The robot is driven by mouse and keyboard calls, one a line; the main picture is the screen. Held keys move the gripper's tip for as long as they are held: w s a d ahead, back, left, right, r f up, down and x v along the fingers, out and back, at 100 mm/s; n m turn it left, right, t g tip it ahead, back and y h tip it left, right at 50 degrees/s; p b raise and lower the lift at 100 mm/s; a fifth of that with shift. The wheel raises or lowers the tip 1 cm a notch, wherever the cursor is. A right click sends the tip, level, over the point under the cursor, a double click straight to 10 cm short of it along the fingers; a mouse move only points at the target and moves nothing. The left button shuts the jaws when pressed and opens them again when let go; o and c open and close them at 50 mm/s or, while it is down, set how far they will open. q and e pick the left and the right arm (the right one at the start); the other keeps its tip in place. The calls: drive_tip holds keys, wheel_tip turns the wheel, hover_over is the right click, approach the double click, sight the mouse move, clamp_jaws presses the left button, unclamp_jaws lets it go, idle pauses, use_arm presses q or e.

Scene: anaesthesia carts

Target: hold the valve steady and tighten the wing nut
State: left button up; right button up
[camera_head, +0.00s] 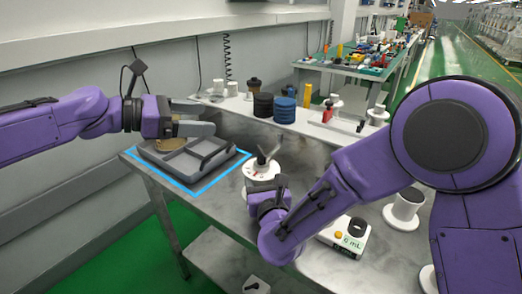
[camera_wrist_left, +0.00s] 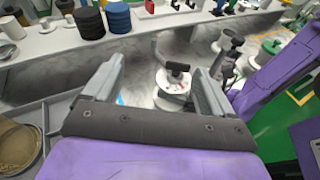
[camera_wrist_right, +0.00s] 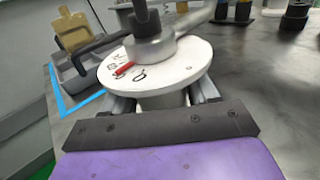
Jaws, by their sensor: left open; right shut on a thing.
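The valve (camera_head: 261,173) is a white round body with a red mark, standing upright on the metal table. The wing nut, a grey hub (camera_wrist_right: 150,47) with arms sticking out, sits on top of its white disc (camera_wrist_right: 178,75). My right gripper (camera_head: 267,190) is shut on the valve's body below the disc, one finger on each side. My left gripper (camera_head: 206,117) is open and empty above the grey tray, to the left of the valve and apart from it. In the left wrist view the valve (camera_wrist_left: 168,98) shows beyond the open fingers (camera_wrist_left: 158,75).
The grey divided tray (camera_head: 165,174) lies inside blue tape and holds a tan item (camera_wrist_right: 73,31). Black discs (camera_head: 263,105) and blue discs (camera_head: 285,110) stand behind. A white "0 mL" device (camera_head: 344,236) and a white spool (camera_head: 404,211) stand to the right.

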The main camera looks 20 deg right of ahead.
use_arm(q)
drive_tip(key=g+y, duration=0.1)
drive_tip(key=g, duration=0.1)
approach(260, 150)
drive_tip(key=x, duration=1)
drive_tip(key=c, duration=1)
drive_tip(key=shift+m, duration=0.3)
